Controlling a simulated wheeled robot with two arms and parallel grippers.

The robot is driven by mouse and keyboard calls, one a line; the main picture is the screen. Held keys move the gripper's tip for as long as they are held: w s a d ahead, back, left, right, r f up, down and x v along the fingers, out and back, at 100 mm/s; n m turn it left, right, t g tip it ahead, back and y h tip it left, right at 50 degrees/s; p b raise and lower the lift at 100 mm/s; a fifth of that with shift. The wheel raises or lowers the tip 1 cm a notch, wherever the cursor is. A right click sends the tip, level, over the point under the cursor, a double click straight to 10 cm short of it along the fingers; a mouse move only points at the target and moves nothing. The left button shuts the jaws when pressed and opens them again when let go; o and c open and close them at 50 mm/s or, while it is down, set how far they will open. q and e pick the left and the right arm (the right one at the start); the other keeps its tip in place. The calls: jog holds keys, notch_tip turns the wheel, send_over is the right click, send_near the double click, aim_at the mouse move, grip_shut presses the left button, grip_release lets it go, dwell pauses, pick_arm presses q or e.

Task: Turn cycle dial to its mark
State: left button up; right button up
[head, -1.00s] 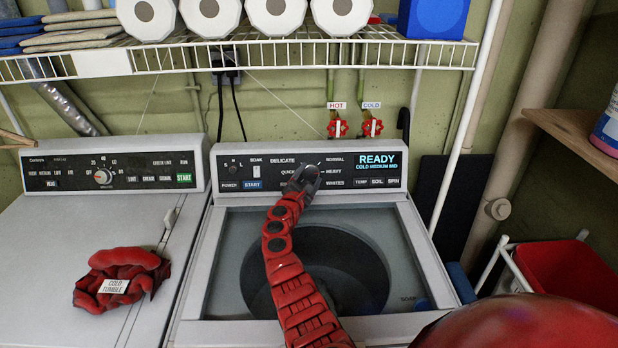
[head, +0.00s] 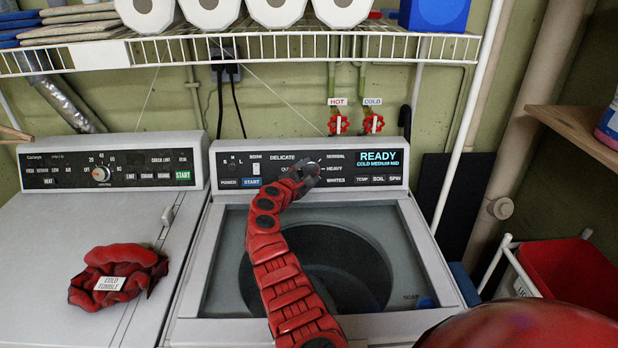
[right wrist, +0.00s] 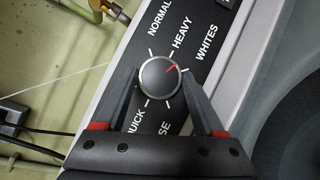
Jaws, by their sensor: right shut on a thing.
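The cycle dial (right wrist: 161,77) is a round dark knob with a silver rim and a red pointer line on the washer's black control panel (head: 230,162). In the right wrist view the pointer aims up and right, between the HEAVY and WHITES labels, nearer the low end of HEAVY. My right gripper (right wrist: 160,80) is shut on the dial, one finger on each side. In the head view my right gripper (head: 308,172) is at the panel and mostly hides the dial. The display (head: 378,160) reads READY, COLD MEDIUM. My left gripper is not in view.
A wire shelf (head: 270,46) with white rolls hangs above. A red bin (head: 570,270) is at right.

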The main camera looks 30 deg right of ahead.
jog(key=shift+m+g+y+b, duration=0.7)
jog(key=shift+m+g+b, duration=0.4)
jog(key=shift+m+b, duration=0.75)
jog(key=shift+m, duration=0.35)
jog(key=o, duration=1.4)
jog(key=shift+r+p, duration=0.1)
jog(key=shift+p, duration=0.2)
jog(key=shift+c, duration=0.2)
jog(key=shift+a+r, duration=0.1)
jog(key=shift+s+a+r, duration=0.2)
jog(key=shift+a+r, duration=0.05)
jog(key=shift+a, duration=0.25)
jog(key=b+v, duration=0.1)
jog(key=v, duration=1.5)
jog(key=shift+b, duration=0.4)
